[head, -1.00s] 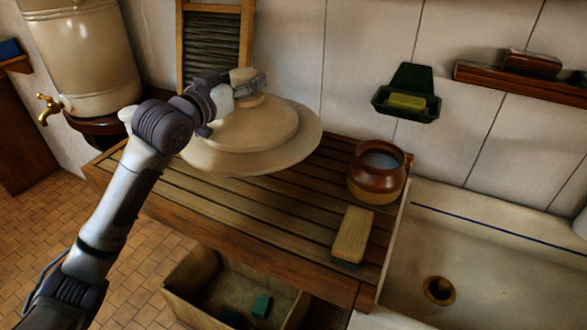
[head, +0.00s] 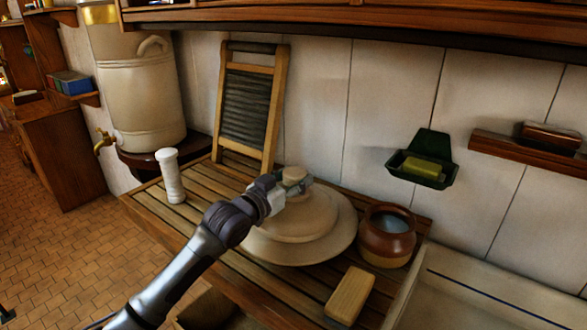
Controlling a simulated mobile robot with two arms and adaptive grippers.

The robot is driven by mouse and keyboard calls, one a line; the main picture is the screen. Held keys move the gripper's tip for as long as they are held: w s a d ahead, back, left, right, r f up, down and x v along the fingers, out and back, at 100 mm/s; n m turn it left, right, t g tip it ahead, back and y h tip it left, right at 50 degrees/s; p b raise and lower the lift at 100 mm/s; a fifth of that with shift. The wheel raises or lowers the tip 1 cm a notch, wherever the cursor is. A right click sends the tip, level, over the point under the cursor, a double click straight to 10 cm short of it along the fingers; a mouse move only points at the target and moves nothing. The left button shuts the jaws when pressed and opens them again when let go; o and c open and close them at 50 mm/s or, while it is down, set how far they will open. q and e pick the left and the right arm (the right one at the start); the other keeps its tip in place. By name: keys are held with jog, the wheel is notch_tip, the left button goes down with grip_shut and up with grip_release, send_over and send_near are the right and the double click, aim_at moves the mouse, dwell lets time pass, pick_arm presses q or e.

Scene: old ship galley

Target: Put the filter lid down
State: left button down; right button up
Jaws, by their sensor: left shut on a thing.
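The filter lid (head: 322,235) is a wide, round, cream disc with a raised middle and a knob (head: 295,174) on top. My left gripper (head: 288,186) is shut on this knob. The lid looks level over the slatted wooden drainboard (head: 235,270), at or very close to its surface; I cannot tell whether it touches. The cream filter (head: 143,95) with a brass tap (head: 104,143) stands at the left on a dark round shelf. My right gripper is not in view.
A brown pot (head: 386,247) is close to the lid's right edge. A brush (head: 349,296) lies in front. A white ribbed cylinder (head: 171,176) stands at the board's left end, and a washboard (head: 247,110) leans behind. The sink (head: 470,300) is at right.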

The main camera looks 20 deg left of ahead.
pick_arm(q)
notch_tip(320, 180, down, 2)
jog(key=shift+f+p, duration=0.25)
jog(key=shift+p, duration=0.05)
jog(key=shift+f, duration=0.1)
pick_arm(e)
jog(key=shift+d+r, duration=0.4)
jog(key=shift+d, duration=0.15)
pick_arm(q)
jog(key=shift+f, duration=0.1)
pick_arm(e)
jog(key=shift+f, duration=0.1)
pick_arm(q)
jog(key=shift+c, duration=1.8)
grip_release()
jog(key=shift+s+f, duration=0.1)
jog(key=shift+f, duration=0.2)
jog(key=shift+o, duration=0.2)
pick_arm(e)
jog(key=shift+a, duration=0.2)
pick_arm(q)
jog(key=shift+r, duration=0.1)
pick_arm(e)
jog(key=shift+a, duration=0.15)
